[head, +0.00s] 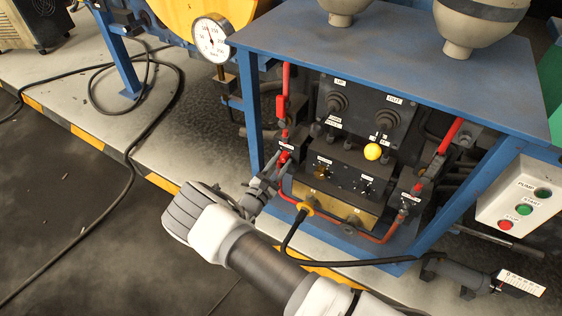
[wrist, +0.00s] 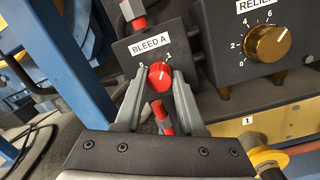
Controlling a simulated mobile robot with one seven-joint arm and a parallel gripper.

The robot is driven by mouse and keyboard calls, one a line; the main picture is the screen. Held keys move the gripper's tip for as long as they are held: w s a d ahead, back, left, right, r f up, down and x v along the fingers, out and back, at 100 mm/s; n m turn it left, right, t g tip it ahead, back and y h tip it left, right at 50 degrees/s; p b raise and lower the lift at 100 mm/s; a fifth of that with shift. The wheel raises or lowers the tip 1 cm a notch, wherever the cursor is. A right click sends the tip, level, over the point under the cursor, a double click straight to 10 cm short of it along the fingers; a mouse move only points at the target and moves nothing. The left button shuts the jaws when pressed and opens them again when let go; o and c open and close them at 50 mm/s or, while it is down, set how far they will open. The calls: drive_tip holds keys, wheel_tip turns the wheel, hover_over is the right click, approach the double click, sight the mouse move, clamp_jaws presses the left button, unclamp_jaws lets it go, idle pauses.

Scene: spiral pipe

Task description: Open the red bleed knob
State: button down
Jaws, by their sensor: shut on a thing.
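The red bleed knob (wrist: 159,76) sits on a dark block under a "BLEED A" label, with scale marks 0 at left and 1 at right. A pale pointer line on its face leans up toward the 1 side. My gripper (wrist: 159,84) is shut on the knob, one grey finger on each side of it. In the head view the knob (head: 284,157) is a small red spot at the left of the blue frame, and my gripper (head: 276,168) reaches it from the front left. The fingers partly cover it there.
Red pipes (head: 286,92) run above and below the knob's block. A brass relief knob (wrist: 267,44) is to the right. A yellow ring fitting (head: 305,208) with a black hose lies below. The blue frame's top (head: 400,62) overhangs; its left post (head: 252,110) stands close to my gripper.

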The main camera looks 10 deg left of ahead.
drive_tip(key=shift+m, duration=0.9)
drive_tip(key=c, duration=0.5)
unclamp_jaws()
drive_tip(key=p+v, duration=0.3)
drive_tip(key=v, duration=1.4)
drive_tip(key=shift+s+a+f, duration=0.15)
drive_tip(key=shift+s, duration=0.05)
drive_tip(key=shift+s, duration=0.1)
